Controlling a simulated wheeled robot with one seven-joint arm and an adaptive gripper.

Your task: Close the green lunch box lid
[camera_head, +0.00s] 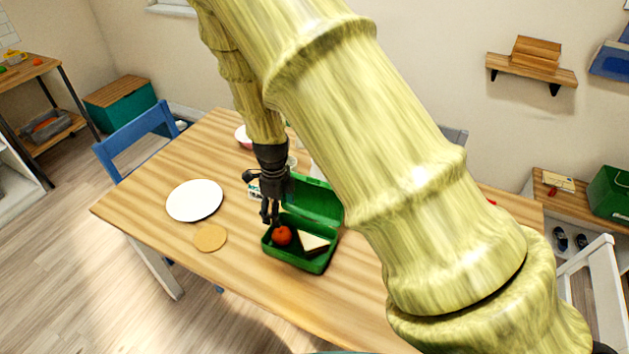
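The green lunch box (297,262) sits on the wooden table with its mouth facing up. Its lid (318,200) stands raised at the back edge, so the box is open. Inside are a red round fruit (282,236) and a sandwich (314,243). My gripper (269,218) points down at the left of the box, close to the lid's left side and above the box's back left corner. Whether it touches the lid or box cannot be told. My arm covers part of the view right of the lid. The gap between the fingers is too small to judge.
A white plate (194,200) and a round tan disc (210,238) lie on the table (150,208) left of the box. A bowl (242,137) and other small items stand behind my gripper. A blue chair (136,130) stands at the far left side. The table front is clear.

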